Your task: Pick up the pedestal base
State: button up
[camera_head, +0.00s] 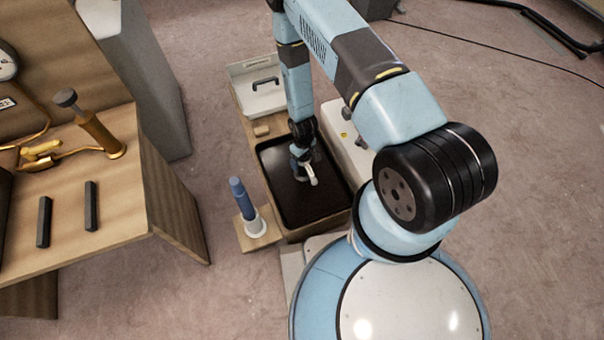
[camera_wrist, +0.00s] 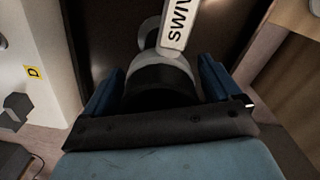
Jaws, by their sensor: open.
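My gripper (camera_head: 301,166) points down into a black tray (camera_head: 278,205). In the wrist view its two blue fingers (camera_wrist: 158,88) are open, one on each side of a round part with a pale ring (camera_wrist: 168,68) and a dark body. I take this part for the pedestal base, but cannot be sure. A white tag (camera_wrist: 178,22) on it reads "SWIV", partly cut off. In the head view, its white end (camera_head: 312,181) shows beside my gripper, which hides most of the rest. Contact between the fingers and the part cannot be told.
A blue post with a white collar (camera_head: 254,225) stands upright on a small wooden ledge left of the tray. A white box (camera_head: 255,98) with a black handle sits behind the tray. A white case (camera_head: 343,140) stands right of it. A wooden bench (camera_head: 75,225) is at left.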

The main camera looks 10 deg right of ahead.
jog(key=shift+f, duration=0.2)
jog(key=shift+c, duration=0.2)
grip_shut()
dwell(0.6)
